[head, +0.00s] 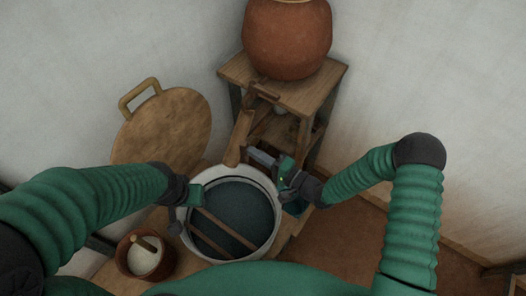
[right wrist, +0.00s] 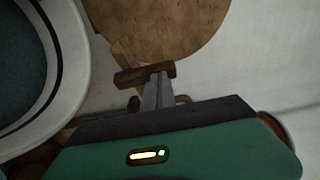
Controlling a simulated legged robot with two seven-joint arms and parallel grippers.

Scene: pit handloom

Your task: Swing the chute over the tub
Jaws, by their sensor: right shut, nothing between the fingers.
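The wooden chute (head: 240,137) slopes down from the stand, its lower end by the far rim of the tub. The round white tub (head: 270,183) holds dark liquid, with two sticks across it. My right gripper (head: 252,154) is shut and empty, its tips beside the right side of the chute's lower end. In the right wrist view, the fingers (right wrist: 157,82) point at a brown wooden piece (right wrist: 130,77), likely the chute end; I cannot tell whether they touch. The tub also shows there at the left (right wrist: 80,75). My left gripper (head: 190,195) is at the tub's left rim; its fingers are unclear.
A clay pot (head: 287,40) stands on the wooden stand (head: 315,95) behind the chute. A round wooden lid with a handle (head: 165,130) leans at the left wall. A brown bowl of white stuff (head: 145,258) sits at front left. Floor at the right is clear.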

